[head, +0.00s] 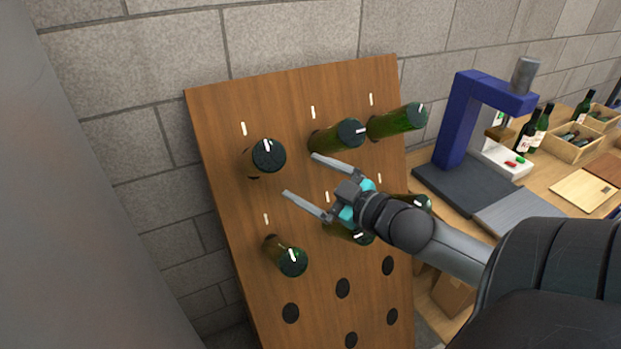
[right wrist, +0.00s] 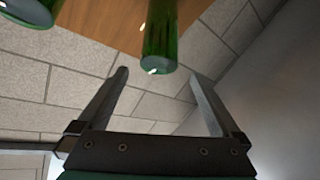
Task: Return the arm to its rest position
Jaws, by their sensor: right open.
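My right arm (head: 455,250) reaches in from the right in the head view. My right gripper (head: 300,175) is open and empty in front of a wooden rack board (head: 228,140). Green bottles stick out of the board: upper left (head: 268,157), upper middle (head: 338,137), upper right (head: 400,121) and lower left (head: 289,258). Two more, lower middle (head: 352,234) and lower right (head: 420,203), are partly hidden by the gripper and wrist. In the right wrist view the open jaws (right wrist: 160,75) have a green bottle (right wrist: 161,35) beyond them, with nothing held. My left gripper is out of view.
Empty dark holes (head: 343,288) show low on the board. To the right, a bench carries a blue press (head: 459,120), dark bottles (head: 525,135), a white tray (head: 505,163) and wooden boxes (head: 572,150). A block wall (head: 290,35) stands behind the board.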

